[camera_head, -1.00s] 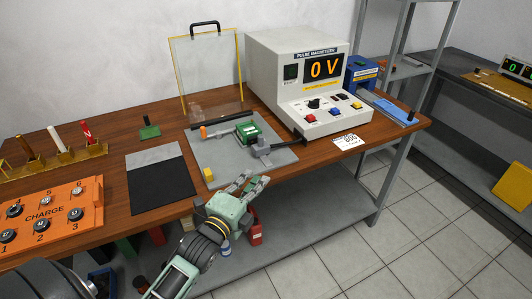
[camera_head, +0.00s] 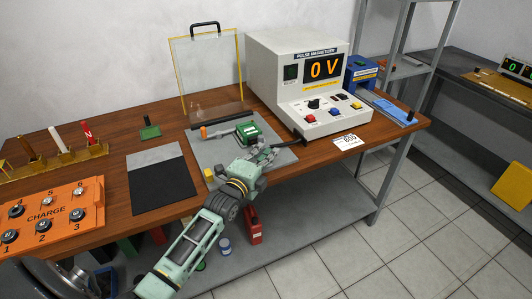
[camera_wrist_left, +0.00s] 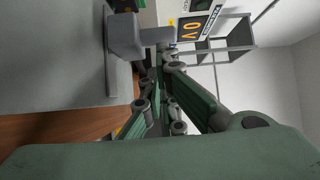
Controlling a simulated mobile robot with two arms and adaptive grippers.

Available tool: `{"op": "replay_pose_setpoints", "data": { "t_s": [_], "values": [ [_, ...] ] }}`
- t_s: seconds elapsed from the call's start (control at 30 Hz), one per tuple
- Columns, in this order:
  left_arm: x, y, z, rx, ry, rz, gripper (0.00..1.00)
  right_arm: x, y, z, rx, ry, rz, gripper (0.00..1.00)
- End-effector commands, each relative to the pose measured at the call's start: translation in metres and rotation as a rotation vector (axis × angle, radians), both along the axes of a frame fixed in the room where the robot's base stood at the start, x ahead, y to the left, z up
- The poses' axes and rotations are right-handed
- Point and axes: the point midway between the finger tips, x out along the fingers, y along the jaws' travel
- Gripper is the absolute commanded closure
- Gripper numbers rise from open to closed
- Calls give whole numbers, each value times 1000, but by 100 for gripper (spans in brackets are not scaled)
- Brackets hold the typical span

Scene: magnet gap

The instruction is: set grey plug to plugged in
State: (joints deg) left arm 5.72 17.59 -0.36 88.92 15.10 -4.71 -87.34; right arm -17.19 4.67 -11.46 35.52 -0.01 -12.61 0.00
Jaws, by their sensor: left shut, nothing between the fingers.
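What looks like the grey plug (camera_wrist_left: 124,36) is a grey block with a short grey bar, large at the upper left of the left wrist view. In the head view it lies on the grey plate (camera_head: 211,158) by the magnetizer's front left corner, mostly hidden by my left gripper (camera_head: 266,154). My left gripper is shut and empty, right beside the plug; I cannot tell whether they touch. Its fingers also show in the left wrist view (camera_wrist_left: 160,85). The pulse magnetizer (camera_head: 262,75) reads 0 V. My right gripper is not in view.
A green block (camera_head: 246,131) and a yellow cube (camera_head: 208,174) are on the grey plate. A clear yellow-edged shield (camera_head: 207,77) stands behind. An orange charge panel (camera_head: 52,215) is at left. The dark mat (camera_head: 161,184) is bare.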

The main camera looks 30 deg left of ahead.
Motion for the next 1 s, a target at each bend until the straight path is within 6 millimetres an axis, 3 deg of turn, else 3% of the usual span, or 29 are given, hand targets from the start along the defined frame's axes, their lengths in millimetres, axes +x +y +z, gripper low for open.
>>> {"op": "replay_pose_setpoints", "data": {
  "t_s": [0.27,0.53,1.0],
  "values": [
    [1,2,-1,2,0,0,100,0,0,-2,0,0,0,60],
    [20,28,-2,3,0,-1,100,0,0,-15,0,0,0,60],
    [21,29,0,1,1,-1,100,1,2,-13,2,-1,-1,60]
  ]
}}
